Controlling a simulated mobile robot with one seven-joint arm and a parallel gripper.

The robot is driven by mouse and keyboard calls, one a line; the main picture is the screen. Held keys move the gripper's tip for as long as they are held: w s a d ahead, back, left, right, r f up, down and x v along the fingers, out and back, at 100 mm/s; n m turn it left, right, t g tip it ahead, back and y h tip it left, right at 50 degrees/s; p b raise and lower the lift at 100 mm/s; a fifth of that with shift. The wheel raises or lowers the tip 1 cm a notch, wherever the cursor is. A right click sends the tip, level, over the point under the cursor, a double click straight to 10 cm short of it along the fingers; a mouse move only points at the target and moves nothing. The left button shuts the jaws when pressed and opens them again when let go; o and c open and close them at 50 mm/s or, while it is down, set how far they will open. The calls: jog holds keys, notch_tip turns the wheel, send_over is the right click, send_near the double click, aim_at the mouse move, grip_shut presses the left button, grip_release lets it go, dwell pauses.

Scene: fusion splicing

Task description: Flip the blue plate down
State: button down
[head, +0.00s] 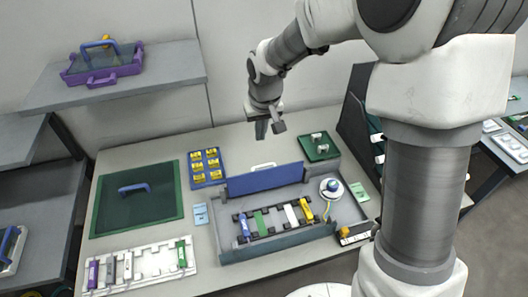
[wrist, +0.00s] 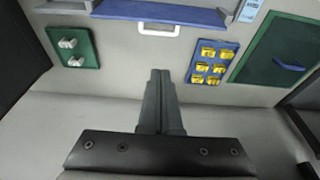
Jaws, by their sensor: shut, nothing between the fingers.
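The blue plate (head: 265,180) stands raised along the back edge of the grey fixture (head: 275,244) on the table. In the wrist view the blue plate (wrist: 165,13) is a long strip at the top, with a white handle (wrist: 158,31) beside it. My gripper (head: 264,132) hangs in the air behind and above the plate, apart from it. In the wrist view my gripper (wrist: 160,72) has its fingers together with nothing between them. The fixture holds a row of coloured pieces (head: 276,218) in front of the plate.
A blue tray with yellow pieces (head: 206,167) and a green tray (head: 319,147) flank the plate at the back. A green panel with a blue handle (head: 137,199) lies left. A white rack (head: 137,268) is at front left. A white round container (head: 331,188) stands right of the plate.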

aim_at(262, 167)
dwell(0.3)
jog(key=shift+s+d+f, duration=0.1)
jog(key=shift+s+f, duration=0.15)
jog(key=shift+f, duration=1.3)
jog(key=shift+s+d+f, duration=0.1)
jog(key=shift+s+f, duration=0.15)
jog(key=shift+f, duration=1.3)
jog(key=shift+s+f, duration=0.25)
jog(key=shift+f, duration=1.3)
jog(key=shift+b, duration=0.3)
jog(key=shift+s, duration=0.1)
